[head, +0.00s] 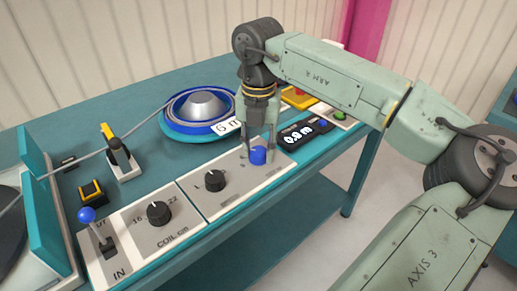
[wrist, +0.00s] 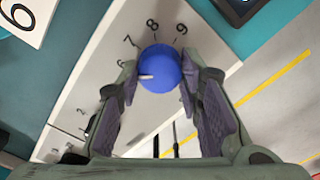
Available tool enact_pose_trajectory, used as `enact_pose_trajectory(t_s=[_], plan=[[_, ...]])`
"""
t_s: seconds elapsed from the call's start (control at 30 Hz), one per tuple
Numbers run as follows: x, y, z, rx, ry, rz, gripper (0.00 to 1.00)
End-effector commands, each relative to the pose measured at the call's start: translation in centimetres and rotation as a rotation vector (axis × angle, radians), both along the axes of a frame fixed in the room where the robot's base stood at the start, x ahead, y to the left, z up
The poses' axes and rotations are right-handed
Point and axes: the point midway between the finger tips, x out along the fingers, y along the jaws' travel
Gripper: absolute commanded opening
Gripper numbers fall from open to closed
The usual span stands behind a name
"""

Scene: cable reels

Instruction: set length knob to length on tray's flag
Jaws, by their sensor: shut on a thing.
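The blue length knob (head: 258,155) sits on the right part of the white panel. In the wrist view the knob (wrist: 165,66) has a white pointer mark facing left and slightly down, below the printed 7. The figures 7, 8 and 9 show above it; a finger covers the scale where the mark points. My gripper (head: 259,149) is shut on the knob, one finger on each side. The tray (head: 196,128) is a blue dish with a grey cone, and its white flag (head: 227,127) reads 6 m; part of the flag (wrist: 18,18) shows a 6.
A dark display (head: 301,134) right of the knob seems to read 0.9 m. Left of the knob are a small black knob (head: 215,181), a COIL cm knob (head: 158,213) and a blue-tipped lever (head: 87,215). A cable runs to the tray past a yellow-topped post (head: 118,155).

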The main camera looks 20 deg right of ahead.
Motion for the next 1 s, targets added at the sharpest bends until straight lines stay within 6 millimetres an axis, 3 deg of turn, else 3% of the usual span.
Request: enact_pose_trajectory(t_s=[0.37,0.4,0.7,1.0], plan=[[0.08,-0.01,0.12,0.0,-0.004,-0.005,0.05],[0.08,-0.01,0.12,0.0,-0.004,-0.005,0.34],[0.04,0.0,0.05,0.0,-0.001,-0.004,0.53],[0.03,-0.01,0.21,0.0,-0.001,-0.004,0.53]])
